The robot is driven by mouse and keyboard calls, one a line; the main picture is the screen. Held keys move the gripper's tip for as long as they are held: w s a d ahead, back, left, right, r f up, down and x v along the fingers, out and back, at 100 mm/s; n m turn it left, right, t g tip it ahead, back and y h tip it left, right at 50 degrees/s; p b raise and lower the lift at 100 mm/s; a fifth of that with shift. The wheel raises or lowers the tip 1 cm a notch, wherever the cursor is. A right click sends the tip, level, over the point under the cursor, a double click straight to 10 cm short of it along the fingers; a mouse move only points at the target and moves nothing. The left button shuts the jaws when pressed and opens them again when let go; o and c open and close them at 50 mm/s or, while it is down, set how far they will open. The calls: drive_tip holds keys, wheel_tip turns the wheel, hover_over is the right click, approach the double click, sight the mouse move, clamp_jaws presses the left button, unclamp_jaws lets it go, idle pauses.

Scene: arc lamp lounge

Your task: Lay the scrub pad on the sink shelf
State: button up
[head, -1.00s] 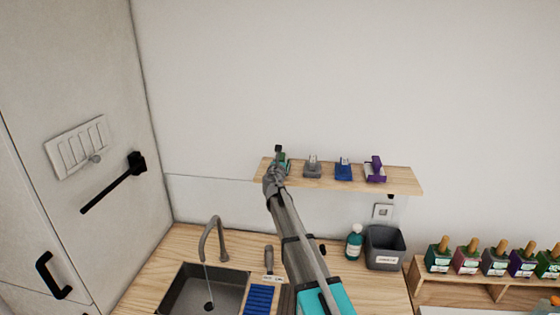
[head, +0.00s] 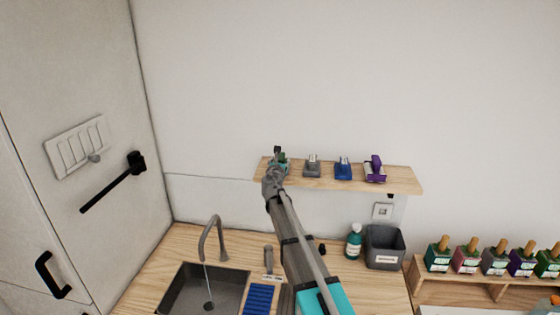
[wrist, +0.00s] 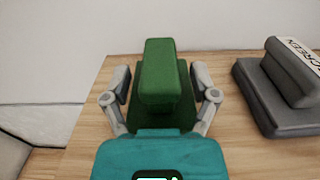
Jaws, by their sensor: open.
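The green block-topped pad (wrist: 162,80), which I take for the scrub pad, rests on the left end of the wooden wall shelf (head: 400,180). Its wider dark green base lies on the wood. My gripper (wrist: 160,88) is open, with one finger on each side of the pad's raised block and gaps on both sides. In the head view my gripper (head: 277,163) is at the shelf's left end and hides most of the green pad (head: 284,157).
A grey pad (head: 312,168), a blue one (head: 343,170) and a purple one (head: 375,170) stand to the right on the shelf. Below are the sink (head: 190,289), tap (head: 207,236), blue ribbed mat (head: 260,298), teal bottle (head: 354,242) and grey bin (head: 385,248).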

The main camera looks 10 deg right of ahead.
drive_tip(key=v, duration=1.1)
idle(1.1)
